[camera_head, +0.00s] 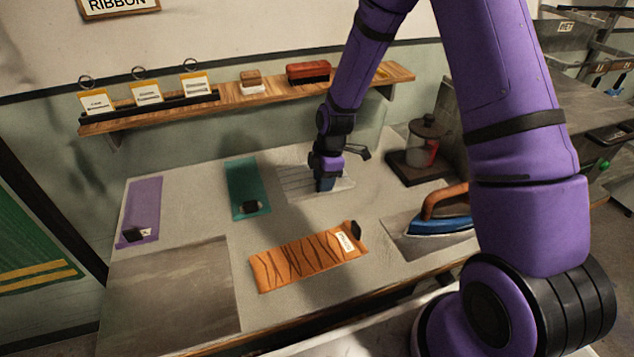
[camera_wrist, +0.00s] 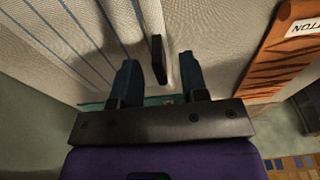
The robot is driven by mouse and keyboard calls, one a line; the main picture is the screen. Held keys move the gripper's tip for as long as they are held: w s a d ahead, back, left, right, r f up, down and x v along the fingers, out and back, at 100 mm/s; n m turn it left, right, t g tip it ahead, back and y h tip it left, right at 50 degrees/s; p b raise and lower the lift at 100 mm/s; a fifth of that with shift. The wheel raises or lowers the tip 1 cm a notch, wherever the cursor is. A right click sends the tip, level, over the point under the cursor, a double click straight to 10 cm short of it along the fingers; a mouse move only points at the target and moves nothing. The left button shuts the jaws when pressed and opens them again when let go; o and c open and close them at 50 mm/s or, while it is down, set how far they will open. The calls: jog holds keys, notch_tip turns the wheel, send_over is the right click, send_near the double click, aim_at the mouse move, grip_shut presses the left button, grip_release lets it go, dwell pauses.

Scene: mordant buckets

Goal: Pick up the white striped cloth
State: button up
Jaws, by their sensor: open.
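The white striped cloth (camera_head: 296,180) lies flat at the back of the worktable, partly covered by my gripper (camera_head: 325,184) in the head view. In the wrist view the cloth (camera_wrist: 50,38) shows blue stripes at the upper left. My gripper (camera_wrist: 158,72) is open and points down over the cloth's right part. A narrow black piece (camera_wrist: 158,58) stands between its two blue fingers, with gaps visible on both sides. Whether the black piece is fixed to the cloth I cannot tell.
Teal cloth (camera_head: 242,182) and purple cloth (camera_head: 142,205) lie to the left. Orange striped cloth (camera_head: 300,264) lies in front, with a label and black piece. A blue iron (camera_head: 440,225) and a glass jar (camera_head: 424,150) stand right. A wooden shelf (camera_head: 230,98) runs behind.

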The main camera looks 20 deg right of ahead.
jog(key=shift+a+f, duration=0.1)
jog(key=shift+f, duration=0.5)
grip_shut()
